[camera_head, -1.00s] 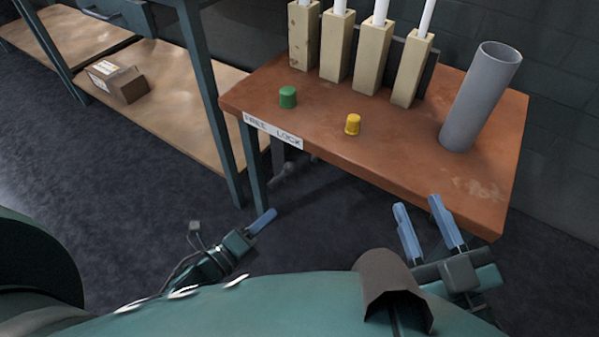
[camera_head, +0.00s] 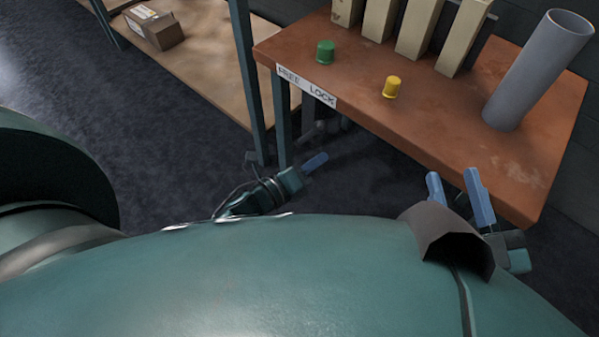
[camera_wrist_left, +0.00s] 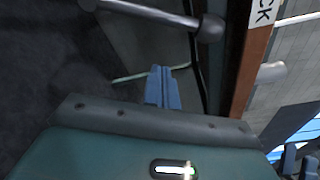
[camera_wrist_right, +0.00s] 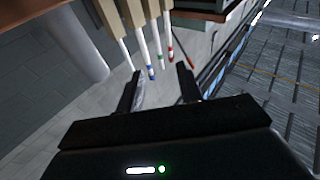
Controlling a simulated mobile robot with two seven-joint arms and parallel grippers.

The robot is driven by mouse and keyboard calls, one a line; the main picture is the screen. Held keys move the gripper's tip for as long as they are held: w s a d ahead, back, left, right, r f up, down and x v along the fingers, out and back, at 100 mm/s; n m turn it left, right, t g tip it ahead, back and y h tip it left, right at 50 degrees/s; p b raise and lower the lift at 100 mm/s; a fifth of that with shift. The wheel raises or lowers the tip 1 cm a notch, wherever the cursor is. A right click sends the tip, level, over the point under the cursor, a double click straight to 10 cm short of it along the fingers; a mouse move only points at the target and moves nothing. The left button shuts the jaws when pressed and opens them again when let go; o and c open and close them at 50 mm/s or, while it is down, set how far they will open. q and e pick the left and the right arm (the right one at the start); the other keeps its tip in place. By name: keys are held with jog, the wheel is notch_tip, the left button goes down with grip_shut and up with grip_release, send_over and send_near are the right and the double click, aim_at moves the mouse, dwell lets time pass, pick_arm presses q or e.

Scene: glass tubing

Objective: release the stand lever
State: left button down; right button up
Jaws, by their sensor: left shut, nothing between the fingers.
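The stand lever is a grey bar ending in a round knob, seen in the left wrist view (camera_wrist_left: 209,28), where it runs in from the top left. In the head view the lever (camera_head: 315,130) shows small and dark under the table edge, below the "FREE LOCK" label (camera_head: 306,87). My left gripper (camera_head: 318,159) has its blue fingers together and empty, just below and apart from the lever. In the left wrist view its fingertips (camera_wrist_left: 160,70) sit below and left of the knob. My right gripper (camera_head: 452,176) is open and empty by the table's front right.
The brown table (camera_head: 440,120) carries a green button (camera_head: 325,52), a yellow button (camera_head: 392,88), several wooden blocks (camera_head: 418,28) and a leaning grey cylinder (camera_head: 537,70). Table legs (camera_head: 279,110) stand close to my left gripper. A cardboard box (camera_head: 154,28) lies on a shelf behind.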

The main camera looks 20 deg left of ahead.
aim_at(309, 135)
pick_arm(q)
jog(key=w+a+r, duration=0.1)
jog(key=w+a, duration=0.1)
jog(key=w, duration=0.1)
jog(key=shift+a+r+b, duration=0.1)
jog(key=shift+r+b, duration=0.25)
jog(key=shift+r, duration=0.05)
pick_arm(e)
jog(key=shift+w+r+n+t+y, duration=0.3)
jog(key=shift+r+n+y, duration=0.1)
jog(key=shift+r+y, duration=0.3)
